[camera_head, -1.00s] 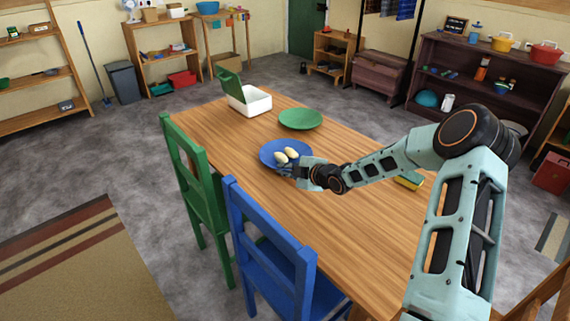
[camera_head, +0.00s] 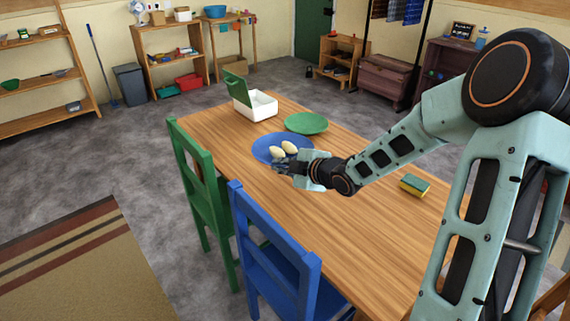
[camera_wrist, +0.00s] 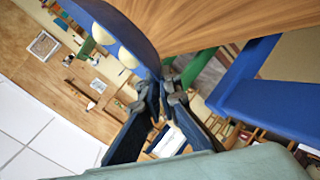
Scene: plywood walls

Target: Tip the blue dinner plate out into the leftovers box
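The blue dinner plate (camera_head: 262,150) carries two pale, egg-shaped leftovers (camera_head: 283,150) and is seen over the wooden table. My gripper (camera_head: 280,168) is at the plate's near rim. In the wrist view, the fingertips (camera_wrist: 163,92) close around the edge of the blue plate (camera_wrist: 132,22), and the pale pieces (camera_wrist: 114,45) rest on it. The plate seems to be slightly above the table. The leftovers box (camera_head: 262,106) is white and stands at the table's far left end with its green lid (camera_head: 235,87) raised.
A green plate (camera_head: 306,123) lies just beyond the blue plate. A yellow-green sponge (camera_head: 414,186) lies to the right on the table (camera_head: 330,230). A green chair (camera_head: 204,180) and a blue chair (camera_head: 272,255) stand along the near side.

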